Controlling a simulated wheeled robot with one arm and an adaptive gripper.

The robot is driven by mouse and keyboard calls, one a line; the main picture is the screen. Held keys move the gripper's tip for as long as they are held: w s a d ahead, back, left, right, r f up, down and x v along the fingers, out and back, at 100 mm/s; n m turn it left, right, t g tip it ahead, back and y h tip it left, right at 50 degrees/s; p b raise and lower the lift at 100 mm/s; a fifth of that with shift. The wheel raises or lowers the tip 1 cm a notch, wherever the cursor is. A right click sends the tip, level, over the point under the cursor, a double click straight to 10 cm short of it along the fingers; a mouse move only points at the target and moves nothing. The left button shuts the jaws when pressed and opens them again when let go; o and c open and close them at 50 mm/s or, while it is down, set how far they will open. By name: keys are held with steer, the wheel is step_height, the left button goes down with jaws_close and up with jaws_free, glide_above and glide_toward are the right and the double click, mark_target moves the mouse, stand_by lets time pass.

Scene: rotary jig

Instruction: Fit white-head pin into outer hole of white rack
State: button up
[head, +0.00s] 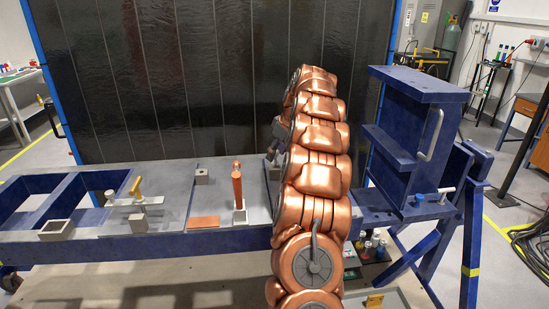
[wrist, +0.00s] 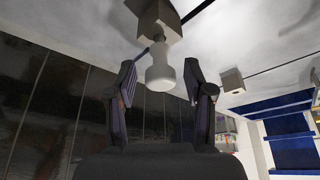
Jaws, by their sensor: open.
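In the wrist view, a white-headed pin (wrist: 160,72) sticks out of a grey block (wrist: 160,20) on a pale surface, which shows at the top of that picture. My gripper (wrist: 165,85) is open, with one finger on each side of the pin's white head. Gaps show between the head and both fingers. In the head view my copper-coloured arm hides my gripper and most of this spot. I cannot tell for sure which fixture is the white rack; a pale grey fixture (head: 138,204) with a yellow-topped pin (head: 136,187) stands on the left part of the bench.
A copper-coloured pin (head: 238,188) stands upright mid-bench beside a flat copper plate (head: 203,222). A small grey block (head: 201,176) stands behind; an open grey box (head: 57,230) is at left. A blue frame (head: 405,140) rises at right. A dark panel (head: 210,75) backs the bench.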

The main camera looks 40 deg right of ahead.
mark_target(275, 164)
steer(key=shift+p+x, duration=0.6)
steer(key=shift+x, duration=1.05)
steer(key=shift+s, duration=0.15)
steer(key=shift+c, duration=0.3)
jaws_close()
